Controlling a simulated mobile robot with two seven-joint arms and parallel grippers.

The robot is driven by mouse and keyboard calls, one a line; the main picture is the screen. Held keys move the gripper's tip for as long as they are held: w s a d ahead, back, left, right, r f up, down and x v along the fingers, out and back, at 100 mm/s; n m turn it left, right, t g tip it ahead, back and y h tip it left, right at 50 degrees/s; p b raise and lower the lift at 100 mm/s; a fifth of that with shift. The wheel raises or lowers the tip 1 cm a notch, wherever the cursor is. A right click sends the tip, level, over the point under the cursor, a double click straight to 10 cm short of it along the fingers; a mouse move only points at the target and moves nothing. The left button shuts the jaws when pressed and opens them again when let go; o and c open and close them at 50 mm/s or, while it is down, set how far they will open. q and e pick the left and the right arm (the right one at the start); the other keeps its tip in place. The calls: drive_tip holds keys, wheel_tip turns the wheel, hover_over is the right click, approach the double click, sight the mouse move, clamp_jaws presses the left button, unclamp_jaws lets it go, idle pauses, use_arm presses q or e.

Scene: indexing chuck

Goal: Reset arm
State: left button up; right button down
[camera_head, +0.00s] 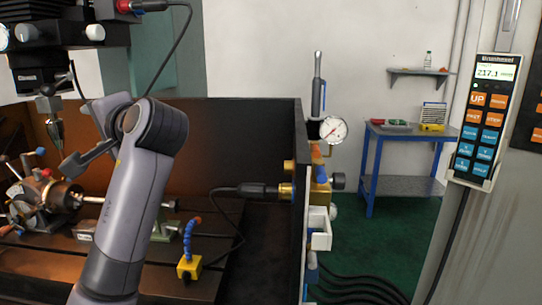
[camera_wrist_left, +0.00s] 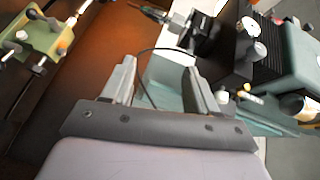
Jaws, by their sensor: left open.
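My left arm rises from the bottom of the head view, and its left gripper (camera_head: 72,165) is at the far left, partly hidden behind my own wrist. In the left wrist view the two grey fingers of the left gripper (camera_wrist_left: 161,78) stand wide apart with nothing between them. The indexing chuck (camera_head: 62,196), a round metal body, sits on the machine table below and left of the gripper, apart from it. My right gripper is in neither view.
A machine head (camera_head: 60,45) with a spindle hangs above left. A yellow-based blue hose (camera_head: 189,265) stands right of my arm. A dark enclosure wall (camera_head: 250,140) closes the back. A control pendant (camera_head: 484,122) hangs at right. A blue table (camera_head: 405,132) stands behind.

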use_arm(q)
drive_tip(key=s+f+g+h, duration=0.1)
drive_tip(key=s+f+h, duration=0.3)
drive_tip(key=f, duration=1.1)
drive_tip(key=s+f+g+h, duration=0.1)
drive_tip(key=s+f+h, duration=0.25)
drive_tip(key=f, duration=1.25)
drive_tip(key=s+d+f+n+g+h, duration=0.1)
drive_tip(key=s+d+f+h, duration=0.1)
drive_tip(key=s+f, duration=0.5)
drive_tip(key=s+d+f+n+g+h, duration=0.1)
drive_tip(key=s+d+f+g+h, duration=0.1)
drive_tip(key=s, duration=0.8)
drive_tip(key=s+d+f+n+g+h, duration=0.1)
drive_tip(key=s+d+f+h, duration=0.1)
drive_tip(key=s+f, duration=0.5)
drive_tip(key=w+d+f+t+h, duration=0.1)
drive_tip(key=w+d+f+t, duration=0.1)
drive_tip(key=w+f+t, duration=0.2)
wheel_tip(320, 180, down, 3)
drive_tip(key=t, duration=0.2)
drive_tip(key=shift+d+t+h, duration=0.3)
drive_tip(key=shift+t+h, duration=0.05)
drive_tip(key=shift+t, duration=0.05)
